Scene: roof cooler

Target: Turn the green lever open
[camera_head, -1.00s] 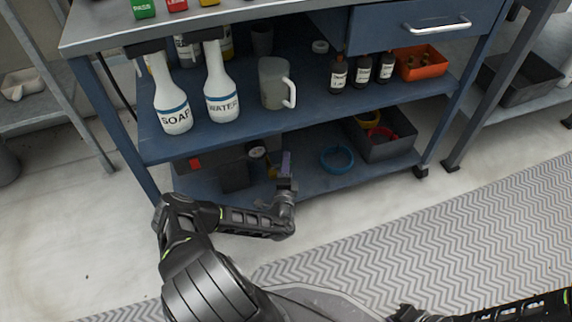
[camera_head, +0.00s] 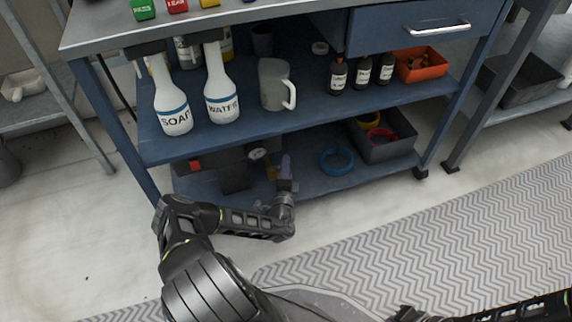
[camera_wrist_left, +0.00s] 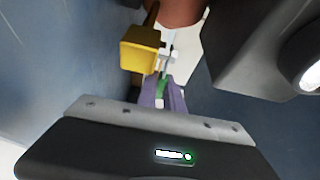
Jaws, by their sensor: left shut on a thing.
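The green lever (camera_wrist_left: 161,88) shows in the left wrist view as a small green piece between the purple fingers of my left gripper (camera_wrist_left: 162,92). The gripper is shut on it, and the fingers hide most of the lever. In the head view my left gripper (camera_head: 285,167) reaches in at the front of the bottom shelf, and the lever cannot be made out there. My right gripper is not in view; only part of my right arm shows at the lower right.
A yellow block-like part (camera_wrist_left: 140,50) is close beside the fingers. A round gauge (camera_head: 257,154) is behind the gripper. A blue ring (camera_head: 337,161) and a grey bin (camera_head: 388,149) are to its right on the bottom shelf (camera_head: 315,187). Soap (camera_head: 173,104) and water bottles (camera_head: 220,92) stand above.

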